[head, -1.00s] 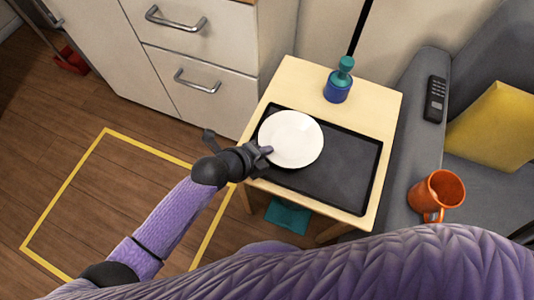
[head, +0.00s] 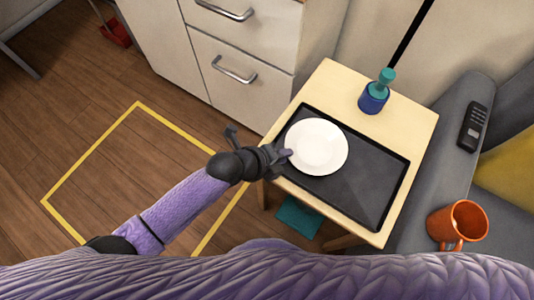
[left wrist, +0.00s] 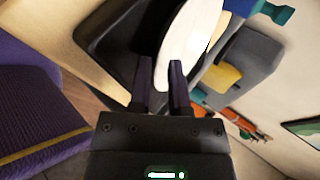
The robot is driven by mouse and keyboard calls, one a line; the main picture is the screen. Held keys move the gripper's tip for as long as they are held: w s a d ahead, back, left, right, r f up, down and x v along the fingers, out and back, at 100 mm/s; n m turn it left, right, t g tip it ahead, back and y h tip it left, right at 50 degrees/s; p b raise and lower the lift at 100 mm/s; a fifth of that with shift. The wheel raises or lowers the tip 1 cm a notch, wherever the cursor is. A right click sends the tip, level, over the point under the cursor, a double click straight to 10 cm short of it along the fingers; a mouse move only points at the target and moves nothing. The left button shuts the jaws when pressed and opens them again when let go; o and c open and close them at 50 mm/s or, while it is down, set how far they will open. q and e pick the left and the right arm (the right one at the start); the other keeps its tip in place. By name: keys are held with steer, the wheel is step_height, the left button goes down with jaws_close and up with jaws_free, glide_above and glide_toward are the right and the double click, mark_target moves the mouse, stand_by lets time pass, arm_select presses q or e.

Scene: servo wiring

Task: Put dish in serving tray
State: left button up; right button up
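The dish, a round white plate (head: 318,146), lies flat over the left part of the black serving tray (head: 365,200). It looks to be resting on the tray, though its underside is hidden. My left gripper (head: 285,155) is at the plate's left edge. In the left wrist view, the plate (left wrist: 188,35) reaches in between the two dark fingers (left wrist: 160,72), which stand apart with a gap around its rim. Part of the tray (left wrist: 115,35) shows there at the upper left. My right gripper is not in view.
The tray is on a pale wooden side table (head: 330,90). A blue and teal object (head: 374,96) stands behind the tray. An orange mug (head: 457,222) and a dark remote (head: 473,127) are on the grey sofa at right. White drawers (head: 240,55) stand behind left. The tray's right half is clear.

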arm_select(q)
steer(key=p+v, duration=0.4)
steer(key=v, duration=0.5)
steer(key=s+a+f+n+g+y, duration=0.1)
steer(key=s+a+f+n+y, duration=0.25)
steer(key=a+f+n, duration=0.4)
steer(key=s+a+f+n+y, duration=0.3)
steer(key=s+a+f+n, duration=0.1)
steer(key=a+f+n, duration=0.3)
steer(key=s+a+f+n+g+y, duration=0.1)
steer(key=s+n, duration=0.3)
steer(key=s, duration=0.5)
steer(key=s+a+f+n+g+y, duration=0.1)
steer(key=s+a+f+n+g, duration=0.1)
steer(key=s, duration=0.7)
steer(key=s+a+f+n+g+y, duration=0.1)
steer(key=s+f+n+g, duration=0.2)
steer(key=s+n, duration=0.3)
steer(key=s+f, duration=0.1)
steer(key=s, duration=0.2)
steer(key=shift+s+a+f, duration=0.3)
steer(key=shift+a+f, duration=0.05)
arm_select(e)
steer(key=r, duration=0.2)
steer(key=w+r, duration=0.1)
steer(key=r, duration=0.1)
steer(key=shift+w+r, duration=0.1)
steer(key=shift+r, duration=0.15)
arm_select(q)
steer(key=shift+n, duration=0.25)
